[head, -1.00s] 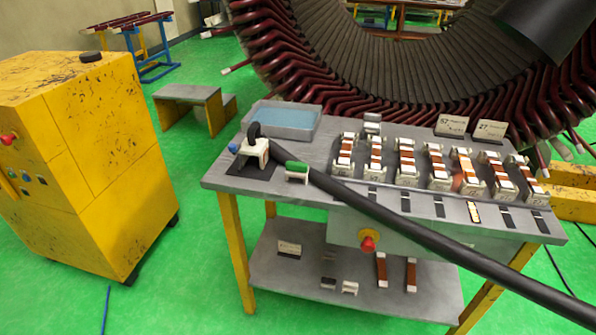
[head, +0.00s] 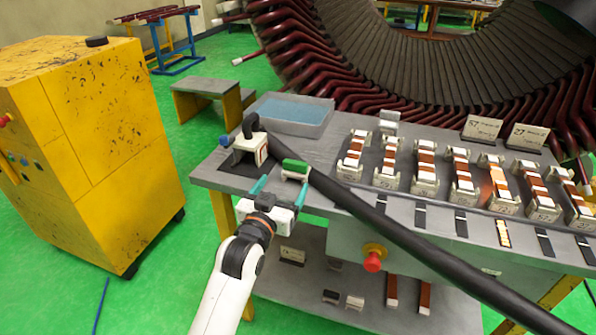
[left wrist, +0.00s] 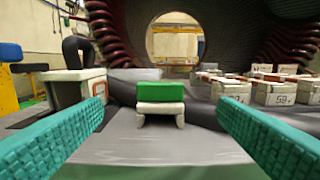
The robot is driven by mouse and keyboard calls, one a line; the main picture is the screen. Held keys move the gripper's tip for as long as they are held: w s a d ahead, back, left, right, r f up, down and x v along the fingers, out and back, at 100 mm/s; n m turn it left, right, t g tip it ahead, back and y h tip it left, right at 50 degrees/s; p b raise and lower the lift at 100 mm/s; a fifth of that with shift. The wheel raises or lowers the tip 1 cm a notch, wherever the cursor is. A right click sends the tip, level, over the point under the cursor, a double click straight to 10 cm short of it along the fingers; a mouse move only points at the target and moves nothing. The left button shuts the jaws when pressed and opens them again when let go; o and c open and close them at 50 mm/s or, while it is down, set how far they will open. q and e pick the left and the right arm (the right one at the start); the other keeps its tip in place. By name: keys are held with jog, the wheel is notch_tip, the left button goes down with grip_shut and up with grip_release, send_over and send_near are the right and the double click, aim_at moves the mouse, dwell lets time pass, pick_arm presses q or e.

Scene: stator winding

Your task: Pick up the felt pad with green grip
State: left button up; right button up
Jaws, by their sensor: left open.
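The felt pad with green grip (head: 294,168) stands on the grey workbench near its front left edge. In the left wrist view the pad (left wrist: 160,97) is centred ahead, with its green grip on top of a pale body with two legs. My left gripper (head: 280,192) is in front of the pad, with its teal fingers pointing at it. In the left wrist view the fingers (left wrist: 160,128) are wide apart, one to each side of the pad and nearer the camera, with nothing between the tips. My right gripper is not in view.
A white device with a black handle (head: 247,143) stands left of the pad on a dark mat. A black cable-like bar (head: 385,220) runs diagonally close to the pad's right. A blue-lined tray (head: 290,112) and rows of coil blocks (head: 425,172) fill the back and right.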

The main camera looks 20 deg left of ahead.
pick_arm(q)
jog(key=w, duration=1.1)
jog(key=shift+w+d, duration=0.2)
jog(key=shift+w, duration=0.15)
jog(key=shift+c, duration=0.5)
jog(key=c, duration=1)
notch_tip(320, 180, up, 10)
jog(key=shift+p, duration=0.45)
